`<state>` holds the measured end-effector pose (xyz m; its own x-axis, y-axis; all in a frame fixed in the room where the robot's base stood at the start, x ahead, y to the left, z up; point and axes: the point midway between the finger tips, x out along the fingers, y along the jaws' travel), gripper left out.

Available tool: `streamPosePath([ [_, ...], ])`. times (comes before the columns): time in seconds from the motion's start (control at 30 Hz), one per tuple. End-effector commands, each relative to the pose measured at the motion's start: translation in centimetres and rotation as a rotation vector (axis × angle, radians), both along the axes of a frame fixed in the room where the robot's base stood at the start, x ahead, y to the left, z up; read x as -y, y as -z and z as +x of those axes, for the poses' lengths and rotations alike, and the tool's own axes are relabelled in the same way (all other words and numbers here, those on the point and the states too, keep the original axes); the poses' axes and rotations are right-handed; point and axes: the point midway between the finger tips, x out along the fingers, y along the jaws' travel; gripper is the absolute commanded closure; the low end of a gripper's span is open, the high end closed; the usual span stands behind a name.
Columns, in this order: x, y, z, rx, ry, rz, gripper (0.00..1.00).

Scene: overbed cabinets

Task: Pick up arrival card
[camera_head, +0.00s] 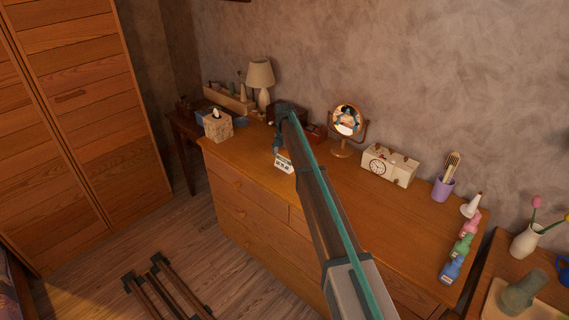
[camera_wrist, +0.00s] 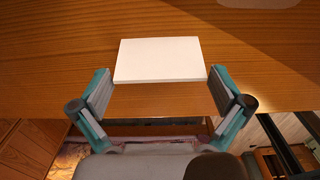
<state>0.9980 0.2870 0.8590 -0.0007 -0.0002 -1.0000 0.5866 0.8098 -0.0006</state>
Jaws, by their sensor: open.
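A small white card (camera_head: 284,163), which looks like the arrival card, stands near the front edge of the wooden dresser, tilted, with dark marks on the face seen in the head view. In the wrist view the card (camera_wrist: 158,58) shows as a plain white panel ahead of the fingers. My gripper (camera_wrist: 158,86) is open, with one teal-and-grey finger on each side of the card's near edge. The fingers look apart from the card, and nothing is held. In the head view my gripper (camera_head: 278,145) is just above and behind the card, partly hidden by my arm.
A tissue box (camera_head: 217,124), lamp (camera_head: 261,82), round mirror (camera_head: 346,121), clock (camera_head: 389,166) and purple cup (camera_head: 443,187) stand around the dresser top. Several coloured bottles (camera_head: 461,247) line its right end. The dresser's front edge lies close to the card.

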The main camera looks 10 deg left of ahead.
Motion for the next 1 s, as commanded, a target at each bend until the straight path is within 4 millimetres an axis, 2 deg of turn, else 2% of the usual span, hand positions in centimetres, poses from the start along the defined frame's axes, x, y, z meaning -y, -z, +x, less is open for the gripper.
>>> streamPosePath([
  [0.2,0.0,2.5,0.0,0.0,0.0,0.0,0.0],
  [0.43,0.0,2.9,0.0,0.001,0.0,0.0,0.0],
  [0.47,0.0,2.9,0.0,0.001,0.0,0.0,0.02],
  [0.6,0.0,2.9,0.0,0.001,0.0,0.0,0.25],
  [1.0,0.0,2.8,0.0,0.001,0.0,0.0,0.27],
])
